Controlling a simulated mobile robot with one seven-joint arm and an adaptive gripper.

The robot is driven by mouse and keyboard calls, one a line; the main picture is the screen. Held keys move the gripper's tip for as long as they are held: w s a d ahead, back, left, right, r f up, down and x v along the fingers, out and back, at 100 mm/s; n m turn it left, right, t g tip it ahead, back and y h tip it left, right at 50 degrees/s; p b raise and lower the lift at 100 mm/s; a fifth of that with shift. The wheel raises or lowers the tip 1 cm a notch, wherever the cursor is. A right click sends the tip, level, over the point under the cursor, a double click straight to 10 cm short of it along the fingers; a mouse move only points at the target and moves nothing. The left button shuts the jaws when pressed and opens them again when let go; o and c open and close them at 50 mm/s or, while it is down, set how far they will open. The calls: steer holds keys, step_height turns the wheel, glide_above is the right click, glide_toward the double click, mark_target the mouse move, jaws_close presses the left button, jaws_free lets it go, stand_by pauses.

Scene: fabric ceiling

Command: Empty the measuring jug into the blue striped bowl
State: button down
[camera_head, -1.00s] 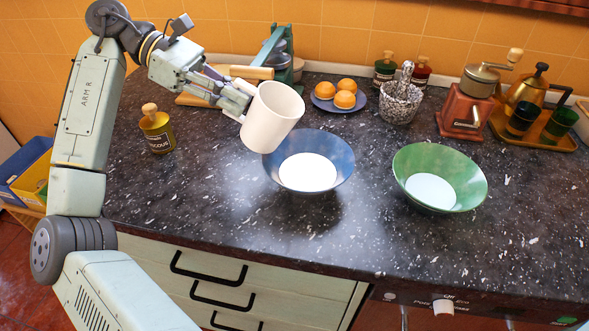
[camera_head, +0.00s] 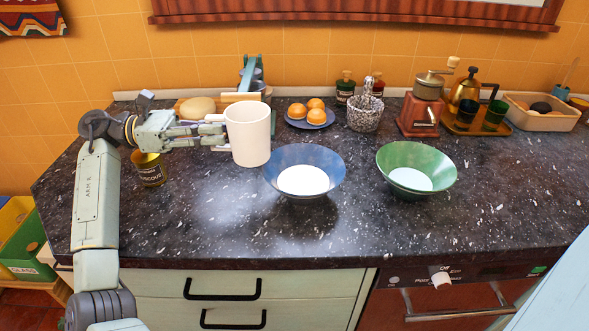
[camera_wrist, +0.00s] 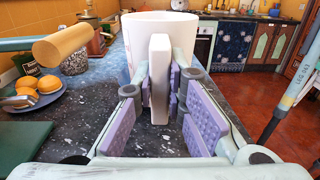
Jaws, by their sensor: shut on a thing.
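The white measuring jug (camera_head: 248,140) is upright, just left of and slightly behind the blue bowl (camera_head: 336,178). I cannot tell if its base touches the counter. My gripper (camera_head: 220,131) reaches it from the left. In the wrist view, the purple pads of my gripper (camera_wrist: 158,100) are shut on the handle of the jug (camera_wrist: 150,25). The inside of the jug is hidden. The blue bowl stands on the counter with a white round area at its bottom; I cannot tell whether that is contents. No stripes can be made out.
A green bowl (camera_head: 445,176) with a similar white bottom stands right of the blue bowl. A plate of buns (camera_head: 310,123), a speckled pot (camera_head: 365,115) and a red grinder (camera_head: 419,116) stand behind. The counter's front (camera_head: 240,235) is clear. A jar (camera_head: 150,170) is near my arm.

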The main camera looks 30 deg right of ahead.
mark_target(211, 116)
steer(key=shift+d, duration=0.35)
steer(key=shift+a+r, duration=0.1)
steer(key=shift+r, duration=1.9)
steer(key=shift+s+f, duration=0.1)
steer(key=shift+s, duration=0.05)
